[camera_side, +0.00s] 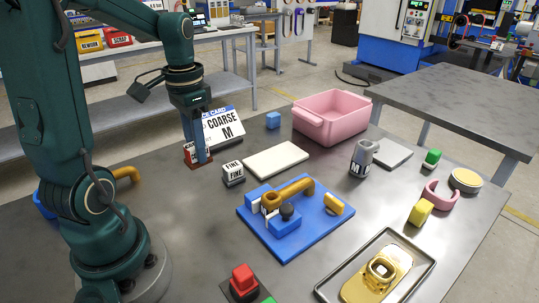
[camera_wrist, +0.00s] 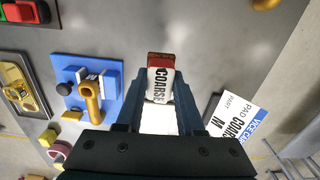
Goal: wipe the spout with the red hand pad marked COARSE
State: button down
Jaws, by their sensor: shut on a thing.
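The red hand pad marked COARSE (camera_wrist: 160,60) has a white label band and sits between the fingers of my gripper (camera_wrist: 158,108) in the wrist view. My gripper (camera_side: 200,157) is shut on it. In the side view the pad (camera_side: 189,154) is partly hidden by the fingers, at or just above the table; I cannot tell whether it touches. The spout (camera_side: 289,192) is a bent brass-coloured pipe on a blue fixture plate (camera_side: 305,236), to the right of my gripper and apart from it. The spout also shows left of my gripper in the wrist view (camera_wrist: 90,101).
A block marked FINE (camera_side: 233,174) stands between my gripper and the blue plate. A card reading COARSE M (camera_side: 225,127) stands behind my gripper. A white slab (camera_side: 276,160), a pink bin (camera_side: 331,115) and a grey cup marked M (camera_side: 362,158) are farther right.

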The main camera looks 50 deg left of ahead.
jog(key=shift+s, duration=0.1)
jog(key=w+d+r+m, duration=0.4)
jog(key=w+d+m, duration=0.6)
jog(key=d, duration=0.4)
jog(key=shift+n, duration=0.5)
jog(key=shift+w+a+f, duration=0.1)
jog(key=shift+w+f, duration=0.05)
jog(key=shift+f, duration=1)
jog(key=shift+w+a+f, duration=0.1)
jog(key=shift+w+f, duration=0.1)
jog(key=shift+f, duration=0.9)
jog(key=shift+w+a+f, duration=0.1)
jog(key=shift+w+f, duration=0.05)
jog(key=shift+f, duration=1.7)
jog(key=shift+w+r, duration=0.4)
jog(key=shift+w, duration=0.1)
jog(key=shift+w+f, duration=0.1)
jog(key=shift+w, duration=0.25)
jog(key=shift+w+f, duration=0.15)
jog(key=shift+w, duration=1.15)
jog(key=shift+w+f, duration=0.1)
jog(key=shift+w, duration=1.15)
jog(key=shift+s, duration=3.15)
jog(key=shift+s+r, duration=0.15)
jog(key=shift+s, duration=0.2)
jog(key=shift+w+r, duration=0.15)
jog(key=shift+r, duration=0.6)
notch_tip(320, 180, up, 6)
jog(key=shift+r, duration=0.2)
